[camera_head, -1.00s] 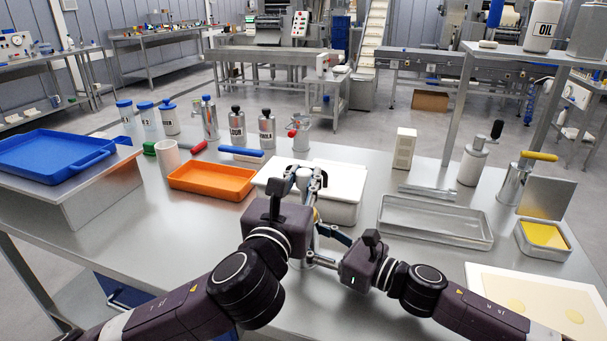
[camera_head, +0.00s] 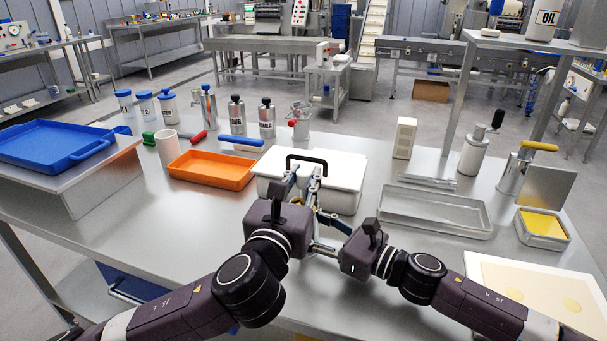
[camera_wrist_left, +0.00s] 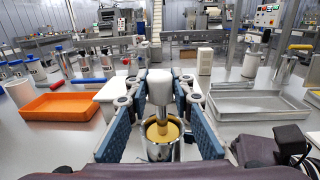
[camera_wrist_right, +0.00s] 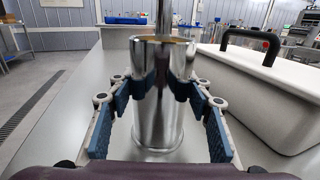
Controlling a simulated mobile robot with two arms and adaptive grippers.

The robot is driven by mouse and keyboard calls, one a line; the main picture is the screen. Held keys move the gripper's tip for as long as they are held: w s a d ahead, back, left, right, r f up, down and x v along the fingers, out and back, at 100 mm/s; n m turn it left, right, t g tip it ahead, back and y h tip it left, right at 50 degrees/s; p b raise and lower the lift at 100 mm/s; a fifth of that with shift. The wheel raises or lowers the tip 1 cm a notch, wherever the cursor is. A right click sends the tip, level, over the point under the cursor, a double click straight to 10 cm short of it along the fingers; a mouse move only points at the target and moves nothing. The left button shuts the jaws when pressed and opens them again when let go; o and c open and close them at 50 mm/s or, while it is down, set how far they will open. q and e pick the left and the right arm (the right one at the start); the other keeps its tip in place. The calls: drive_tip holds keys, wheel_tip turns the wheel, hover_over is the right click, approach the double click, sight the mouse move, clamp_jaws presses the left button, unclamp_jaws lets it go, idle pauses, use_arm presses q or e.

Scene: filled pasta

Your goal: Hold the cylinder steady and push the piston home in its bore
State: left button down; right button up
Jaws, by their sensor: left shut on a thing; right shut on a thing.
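The steel cylinder (camera_wrist_right: 157,105) stands upright on the table in the right wrist view. My right gripper (camera_head: 325,233) is shut on its upper part, just below the rim. The piston shows in the left wrist view as a pale knob (camera_wrist_left: 160,86) on a short rod with a yellow-brown head (camera_wrist_left: 163,130) at the mouth of the cylinder. My left gripper (camera_head: 304,180) is shut on the piston's knob, above the cylinder. The rod (camera_wrist_right: 166,16) rises from the bore in the right wrist view. How deep the head sits is hidden by the cylinder wall.
A white lidded box with a black handle (camera_head: 343,188) stands close behind my grippers. An orange tray (camera_head: 211,182) is to the left, an empty metal tray (camera_head: 435,228) to the right. A pale board (camera_head: 545,320) lies at the front right.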

use_arm(q)
drive_tip(key=shift+f, duration=1.05)
drive_tip(key=c, duration=1.6)
unclamp_jaws()
drive_tip(key=v, duration=1.2)
use_arm(e)
drive_tip(key=o, duration=1.6)
drive_tip(key=shift+c, duration=0.2)
